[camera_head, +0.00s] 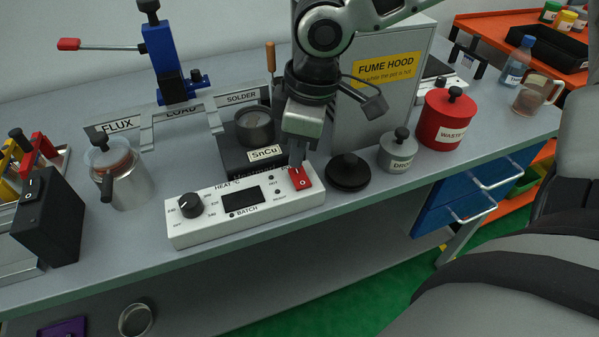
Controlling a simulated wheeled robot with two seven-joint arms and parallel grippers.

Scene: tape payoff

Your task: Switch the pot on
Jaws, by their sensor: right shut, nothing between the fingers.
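The solder pot (254,127) sits on a dark block labelled SnCu, behind a white control box (245,212). The box carries a black knob (190,205) at its left, a dark display (243,197) in the middle and a red rocker switch (301,180) at its right end. My right gripper (298,163) points down with its fingertips shut and empty, right at the top of the red switch. I cannot tell whether the tips touch it. The display looks dark. My left gripper is not in view.
A black round lid (347,172), a grey DROSS can (398,150) and a red WASTE can (447,118) stand right of the switch. The fume hood (385,80) is close behind my right arm. A FLUX container (122,172) stands at the left.

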